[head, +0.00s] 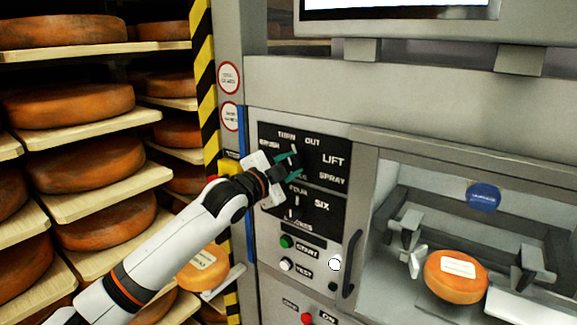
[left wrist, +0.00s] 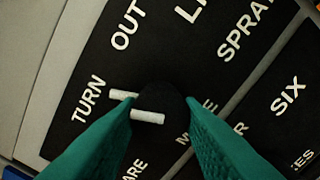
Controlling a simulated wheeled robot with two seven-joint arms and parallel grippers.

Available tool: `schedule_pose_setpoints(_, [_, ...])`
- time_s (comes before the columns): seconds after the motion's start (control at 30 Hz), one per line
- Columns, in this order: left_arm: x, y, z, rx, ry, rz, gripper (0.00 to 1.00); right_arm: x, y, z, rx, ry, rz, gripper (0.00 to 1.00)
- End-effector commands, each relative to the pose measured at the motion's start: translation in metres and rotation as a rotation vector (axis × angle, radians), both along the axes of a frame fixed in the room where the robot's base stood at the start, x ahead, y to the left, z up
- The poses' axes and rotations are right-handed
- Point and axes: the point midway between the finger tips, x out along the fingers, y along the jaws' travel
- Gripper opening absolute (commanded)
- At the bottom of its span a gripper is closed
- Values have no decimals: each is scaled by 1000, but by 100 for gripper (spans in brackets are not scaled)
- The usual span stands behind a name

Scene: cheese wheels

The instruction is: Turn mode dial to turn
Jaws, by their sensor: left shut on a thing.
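The mode dial is a black round knob (left wrist: 162,100) on a black panel (head: 324,145) with the words TURN, OUT, LIFT and SPRAY around it. In the left wrist view its white pointer line (left wrist: 148,117) points left, toward the word TURN (left wrist: 88,98), with another white mark (left wrist: 122,95) just beside it. My left gripper (head: 291,165) is shut on the dial, its teal fingers on either side of the knob. In the head view the gripper hides most of the dial. My right gripper is not in view.
A second dial (head: 291,207) with FOUR and SIX sits just below. Under it are a green START button (head: 286,241) and a white TEST button (head: 286,264). To the right, a bay holds an orange cheese wheel (head: 455,288). Shelves of cheese wheels (head: 68,105) stand at left.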

Motion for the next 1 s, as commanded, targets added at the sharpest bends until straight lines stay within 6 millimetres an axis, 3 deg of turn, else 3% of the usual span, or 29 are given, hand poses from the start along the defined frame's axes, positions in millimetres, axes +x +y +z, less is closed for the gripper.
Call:
schedule_pose_setpoints(0.13, [0, 0, -1, 0, 1, -1, 10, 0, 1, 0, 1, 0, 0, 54])
schedule_pose_setpoints(0.17, [0, 0, -1, 0, 1, -1, 36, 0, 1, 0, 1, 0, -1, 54])
schedule_pose_setpoints(0.3, [0, 0, 0, 0, 1, -1, 54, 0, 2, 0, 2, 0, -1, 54])
schedule_pose_setpoints(0.67, [-5, 3, -1, -2, 1, -1, 54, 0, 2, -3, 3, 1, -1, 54])
schedule_pose_setpoints(1.0, [-54, 39, -5, 0, -1, 1, 54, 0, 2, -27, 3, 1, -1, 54])
